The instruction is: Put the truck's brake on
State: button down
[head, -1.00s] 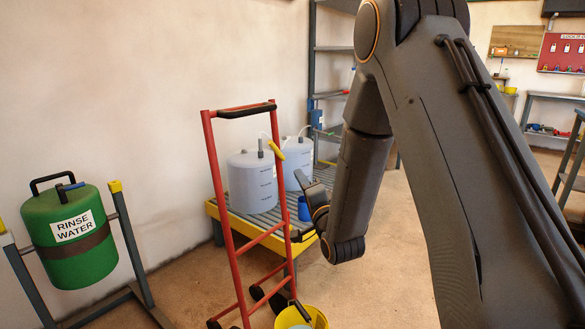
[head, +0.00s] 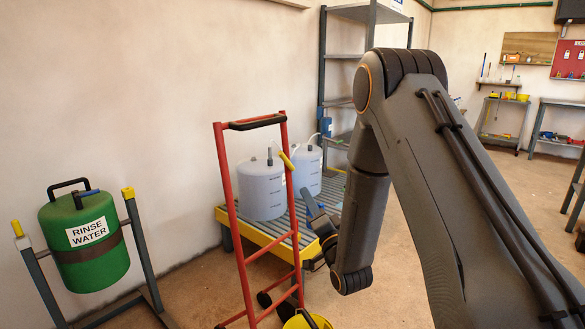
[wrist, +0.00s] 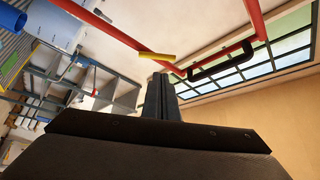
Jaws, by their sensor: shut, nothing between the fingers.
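The red hand truck (head: 238,225) stands upright on the floor in the middle of the head view, with a black grip across its top. A short yellow lever (head: 287,161) sits on its right upright, slanting down to the right. The lever also shows in the wrist view (wrist: 157,57), just beyond my fingertips. My gripper (head: 306,194) is shut and empty, below and right of the lever in the head view. In the wrist view its shut fingers (wrist: 160,82) point towards the lever, and a small gap seems to separate them.
A slatted platform with a yellow edge (head: 262,240) bears two translucent containers (head: 262,190) behind the truck. A yellow bucket (head: 300,322) is low at the truck's foot. A green rinse-water drum (head: 85,245) hangs in a frame at left. Floor is open at right.

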aim_at(286, 160)
jog(key=shift+s+f+n, duration=0.1)
jog(key=shift+f+n, duration=0.05)
jog(key=shift+n, duration=0.15)
jog(key=shift+a, duration=0.1)
jog(key=x, duration=1.4)
jog(key=shift+a+b, duration=0.1)
jog(key=shift+b, duration=0.2)
jog(key=shift+r+p, duration=0.3)
jog(key=shift+r, duration=0.05)
